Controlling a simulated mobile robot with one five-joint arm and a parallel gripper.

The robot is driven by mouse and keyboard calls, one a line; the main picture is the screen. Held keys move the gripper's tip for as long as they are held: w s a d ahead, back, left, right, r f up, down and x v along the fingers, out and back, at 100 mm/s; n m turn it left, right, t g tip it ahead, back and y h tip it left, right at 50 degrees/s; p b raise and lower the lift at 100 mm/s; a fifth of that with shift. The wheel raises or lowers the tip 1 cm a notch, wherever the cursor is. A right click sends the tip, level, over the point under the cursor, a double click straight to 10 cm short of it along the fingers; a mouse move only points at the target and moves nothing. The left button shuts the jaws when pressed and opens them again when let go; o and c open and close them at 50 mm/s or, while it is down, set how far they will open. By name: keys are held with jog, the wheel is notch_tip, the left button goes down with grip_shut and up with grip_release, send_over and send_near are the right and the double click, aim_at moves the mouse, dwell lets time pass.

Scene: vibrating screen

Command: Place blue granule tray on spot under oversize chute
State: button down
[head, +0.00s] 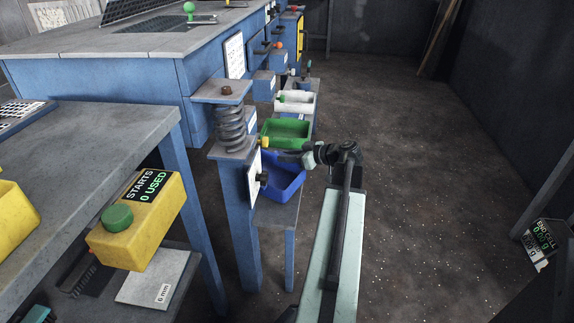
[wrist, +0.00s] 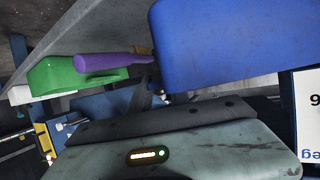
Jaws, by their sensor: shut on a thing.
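The blue tray (head: 268,183) is an open box beside the blue post, over a narrow grey shelf (head: 277,212) in the head view. My gripper (head: 311,156) is at its far right rim and shut on it. In the wrist view the tray (wrist: 240,45) fills the upper right, close up. The fingertips are mostly hidden, and I cannot tell whether the tray touches the shelf. A green tray (head: 287,127) and a white tray (head: 297,102) stand farther along the row. I cannot tell which chute is the oversize one.
A blue post with a coil spring (head: 231,128) stands left of the tray. A grey bench (head: 90,140) with a yellow start box (head: 140,225) is at the left. A purple rod-shaped thing (wrist: 105,62) shows in the wrist view. Floor (head: 430,190) to the right is clear.

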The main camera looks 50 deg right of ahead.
notch_tip(320, 180, down, 3)
jog(key=b, duration=0.2)
jog(key=shift+f+b, duration=0.2)
jog(key=shift+b, duration=0.1)
jog(key=shift+r, duration=0.15)
jog(key=c, duration=1.2)
grip_release()
jog(key=shift+c, duration=0.2)
jog(key=shift+s+r+p, duration=0.2)
jog(key=shift+p, duration=0.2)
jog(key=p+v, duration=0.4)
jog(key=v, duration=0.7)
jog(key=shift+s, duration=0.3)
